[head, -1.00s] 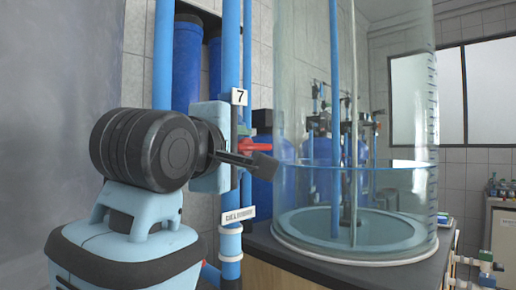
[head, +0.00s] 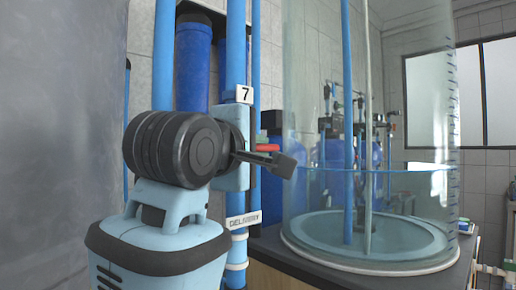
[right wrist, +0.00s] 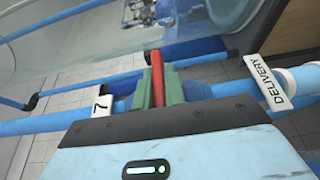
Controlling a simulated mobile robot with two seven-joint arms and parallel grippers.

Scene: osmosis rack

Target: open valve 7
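The red handle of valve 7 (head: 267,147) sticks out to the right from the blue pipe, across the pipe's line. The number tag 7 (head: 244,94) hangs above it, and the tag also shows in the right wrist view (right wrist: 102,106). My right gripper (right wrist: 158,88) is at the valve. In the right wrist view its green finger pads lie close on both sides of the red handle (right wrist: 157,75), with little visible gap. In the head view my right wrist and gripper body hide most of the valve body. My left gripper is not in view.
A clear water tank (head: 370,215) stands on the dark counter right of the valve. A DELIVERY tag (head: 243,219) hangs on the pipe below. Blue filter housings (head: 192,65) stand behind, and a grey panel (head: 60,130) fills the left side.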

